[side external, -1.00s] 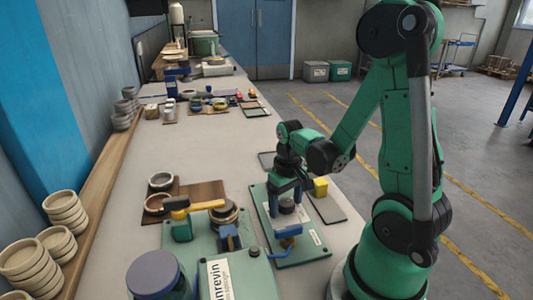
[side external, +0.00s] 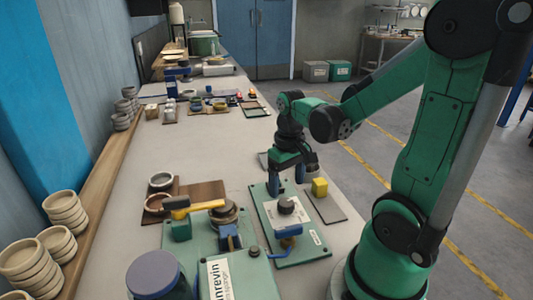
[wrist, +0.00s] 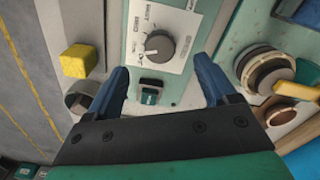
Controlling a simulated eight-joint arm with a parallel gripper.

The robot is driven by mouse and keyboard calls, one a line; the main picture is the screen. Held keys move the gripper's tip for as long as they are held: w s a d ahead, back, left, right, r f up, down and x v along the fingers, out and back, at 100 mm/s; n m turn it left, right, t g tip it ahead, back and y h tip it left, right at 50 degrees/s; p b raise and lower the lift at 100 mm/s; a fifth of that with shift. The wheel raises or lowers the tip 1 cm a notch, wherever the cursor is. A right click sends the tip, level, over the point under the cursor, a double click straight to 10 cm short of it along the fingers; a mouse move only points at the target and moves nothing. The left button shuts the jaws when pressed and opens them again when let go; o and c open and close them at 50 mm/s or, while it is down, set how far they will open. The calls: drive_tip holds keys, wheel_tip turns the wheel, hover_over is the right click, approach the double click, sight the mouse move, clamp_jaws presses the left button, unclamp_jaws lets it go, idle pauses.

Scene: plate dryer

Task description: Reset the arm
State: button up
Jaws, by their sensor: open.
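My gripper (side external: 287,188) hangs above the far end of the green control panel (side external: 262,203), with its blue fingers apart and nothing between them. In the wrist view the fingers of my gripper (wrist: 165,83) stand wide apart, with a dark green switch between them lower in the picture. A dark round knob (side external: 287,206) sits on the panel's white label, nearer the side camera than my gripper. The knob also shows in the wrist view (wrist: 159,46), beyond the fingertips.
A yellow block (side external: 320,187) stands on a dark mat right of the panel. A green machine with a yellow-handled lever (side external: 195,206) stands to the left. Stacked bowls (side external: 65,213) line the wall shelf. The bench beyond my gripper is mostly clear.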

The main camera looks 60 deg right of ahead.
idle(0.3)
drive_tip(key=w+a+r+n+t, duration=0.2)
drive_tip(key=a+r+t, duration=0.1)
drive_tip(key=a, duration=0.3)
drive_tip(key=w+a+r+n+t, duration=0.2)
drive_tip(key=a+r+t, duration=0.1)
drive_tip(key=a, duration=0.3)
drive_tip(key=shift+w+r+t, duration=0.25)
drive_tip(key=shift+r+t, duration=0.1)
drive_tip(key=shift+t, duration=0.25)
